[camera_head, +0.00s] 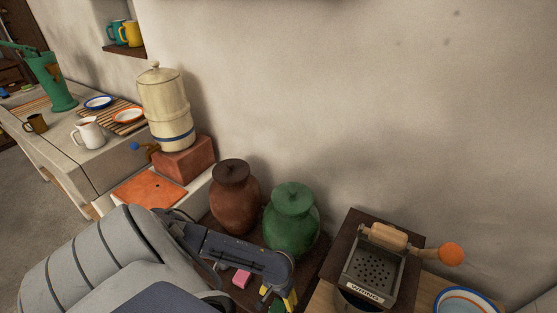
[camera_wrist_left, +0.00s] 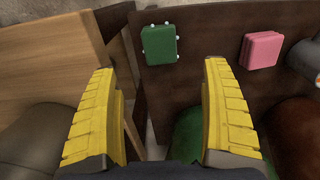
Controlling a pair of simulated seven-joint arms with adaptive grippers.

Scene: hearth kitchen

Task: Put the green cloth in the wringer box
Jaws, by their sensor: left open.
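The green cloth (camera_wrist_left: 158,45) is a small folded block with white bits at its edges. It lies on the dark brown surface, ahead of and between the fingers in the left wrist view. In the head view only a bit of it (camera_head: 277,307) shows at the bottom edge, beside the fingers. My left gripper (camera_head: 279,297) has yellow fingers, wide apart and empty, above the dark surface; they also show in the left wrist view (camera_wrist_left: 160,95). The wringer box (camera_head: 375,267) stands to the right, with a perforated inside, wooden roller, orange knob and label. My right gripper is not in view.
A pink folded cloth (camera_head: 241,279) lies near the green one. A green jar (camera_head: 291,218) and a brown jar (camera_head: 235,196) stand behind the gripper, near the wall. A blue-rimmed plate (camera_head: 466,303) lies right of the wringer box.

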